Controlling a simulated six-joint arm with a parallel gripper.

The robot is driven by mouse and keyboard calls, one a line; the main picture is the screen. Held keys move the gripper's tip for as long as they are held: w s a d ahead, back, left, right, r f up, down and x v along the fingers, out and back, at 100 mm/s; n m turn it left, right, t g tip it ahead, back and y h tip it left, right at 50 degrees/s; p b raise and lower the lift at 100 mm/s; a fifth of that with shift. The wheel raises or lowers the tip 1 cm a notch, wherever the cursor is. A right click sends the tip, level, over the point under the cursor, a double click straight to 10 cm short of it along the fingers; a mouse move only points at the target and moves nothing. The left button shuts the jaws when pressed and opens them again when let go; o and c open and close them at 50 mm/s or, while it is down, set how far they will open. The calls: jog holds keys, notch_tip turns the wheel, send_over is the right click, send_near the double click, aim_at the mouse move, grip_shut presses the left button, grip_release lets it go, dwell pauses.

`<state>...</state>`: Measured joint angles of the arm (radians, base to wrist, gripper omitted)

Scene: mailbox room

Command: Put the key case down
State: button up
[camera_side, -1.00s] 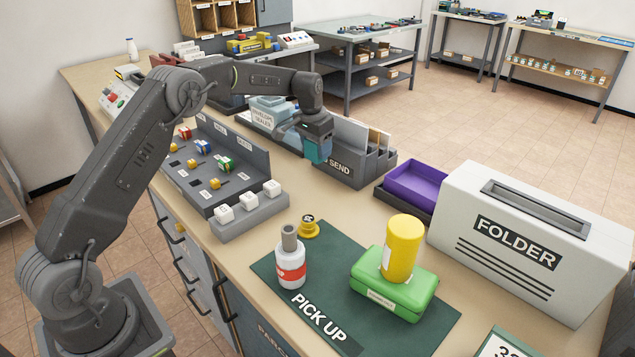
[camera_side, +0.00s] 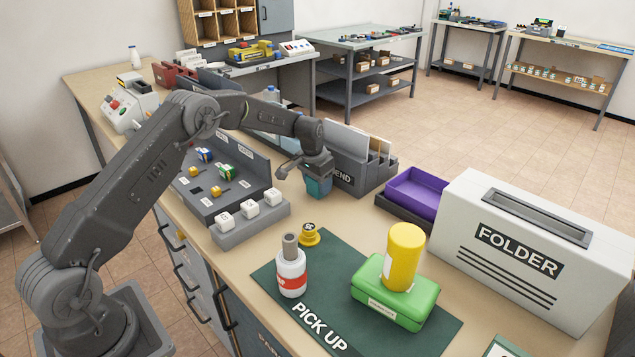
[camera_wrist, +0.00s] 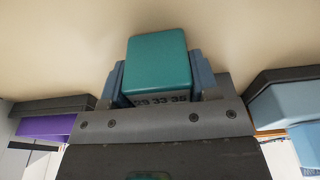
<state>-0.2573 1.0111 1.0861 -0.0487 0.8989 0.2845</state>
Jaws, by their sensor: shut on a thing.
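The key case (camera_wrist: 158,68) is a small teal block with a printed number, seen close in the wrist view. It also shows in the side view (camera_side: 319,187), below the end of my arm. My gripper (camera_side: 316,172) is shut on it, with a blue-grey finger on each side in the wrist view (camera_wrist: 158,82). The case hangs in front of the grey SEND rack, to the right of the white key blocks. I cannot tell whether its underside touches the table.
The green PICK UP mat (camera_side: 340,318) holds a white bottle (camera_side: 291,272), a green box (camera_side: 395,292) and a yellow cylinder (camera_side: 404,256). The SEND rack (camera_side: 362,175), purple tray (camera_side: 416,190) and folder machine (camera_side: 530,250) stand nearby. Bare table lies between.

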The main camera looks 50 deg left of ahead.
jog(key=o, duration=1)
jog(key=shift+f, duration=0.1)
jog(key=shift+c, duration=0.2)
jog(key=r, duration=0.4)
jog(key=s+r, duration=0.1)
jog(key=r, duration=0.6)
jog(key=shift+s+r, duration=0.35)
jog(key=s+d+r+t, duration=0.1)
jog(key=s+d+r, duration=0.4)
jog(key=s+r, duration=0.25)
jog(key=s+d+r+t, duration=0.1)
jog(key=s+d+r, duration=0.3)
jog(key=s+r, duration=0.35)
jog(key=s+d+f+t, duration=0.1)
jog(key=s+d, duration=0.2)
jog(key=s, duration=0.8)
jog(key=s+d+f, duration=0.2)
jog(key=s+d, duration=0.1)
jog(key=s, duration=0.8)
jog(key=shift+s+f+t, duration=0.25)
jog(key=shift+s+t, duration=0.1)
jog(key=shift+t, duration=0.05)
